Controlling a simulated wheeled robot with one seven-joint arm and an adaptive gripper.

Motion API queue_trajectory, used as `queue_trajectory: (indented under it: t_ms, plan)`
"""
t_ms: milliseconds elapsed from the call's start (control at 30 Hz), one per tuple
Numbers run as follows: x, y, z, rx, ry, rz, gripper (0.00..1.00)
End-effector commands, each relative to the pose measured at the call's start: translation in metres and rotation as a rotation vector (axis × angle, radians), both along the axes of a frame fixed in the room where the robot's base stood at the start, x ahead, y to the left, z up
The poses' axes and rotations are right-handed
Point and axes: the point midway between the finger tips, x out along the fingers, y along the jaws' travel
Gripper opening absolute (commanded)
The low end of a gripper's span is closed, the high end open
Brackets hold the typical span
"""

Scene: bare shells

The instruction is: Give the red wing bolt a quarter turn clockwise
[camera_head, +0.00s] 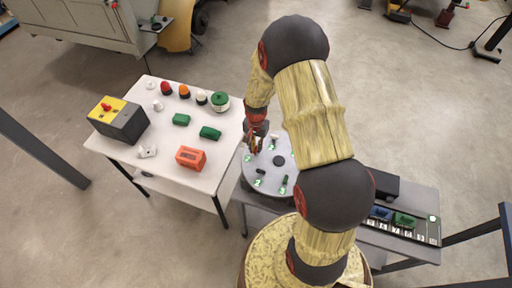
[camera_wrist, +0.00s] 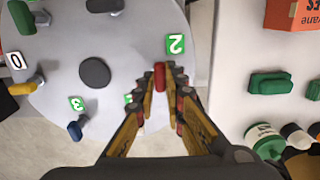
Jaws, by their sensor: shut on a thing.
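The bolt's lower part is hidden by the fingers. In the head view my gripper (camera_head: 254,146) is over the upper left edge of the disc (camera_head: 270,188), and the bolt cannot be made out there.
The disc also carries a yellow bolt (camera_wrist: 22,88), a blue bolt (camera_wrist: 75,131), a green bolt (camera_wrist: 21,17) and a dark hub (camera_wrist: 95,72). A white table (camera_head: 140,98) at left holds an orange box (camera_head: 191,158), green blocks and several knobs. A panel with coloured blocks (camera_head: 404,220) lies right.

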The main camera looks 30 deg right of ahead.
Motion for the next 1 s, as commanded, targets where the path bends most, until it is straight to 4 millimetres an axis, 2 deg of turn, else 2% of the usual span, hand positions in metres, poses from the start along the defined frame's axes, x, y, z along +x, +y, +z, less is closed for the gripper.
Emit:
queue_trajectory:
  t_ms: [567, 600, 900, 1000]
  plan:
    - [0.0008, -0.0002, 0.0007, 0.0, -0.001, -0.03, 0.0]
    - [0.0008, -0.0002, 0.0007, 0.0, -0.001, -0.03, 0.13]
    - [0.0003, 0.0, 0.0003, 0.0, 0.0, -0.03, 0.3]
    - [0.0001, 0.0, 0.0002, 0.0, 0.0, -0.03, 0.3]
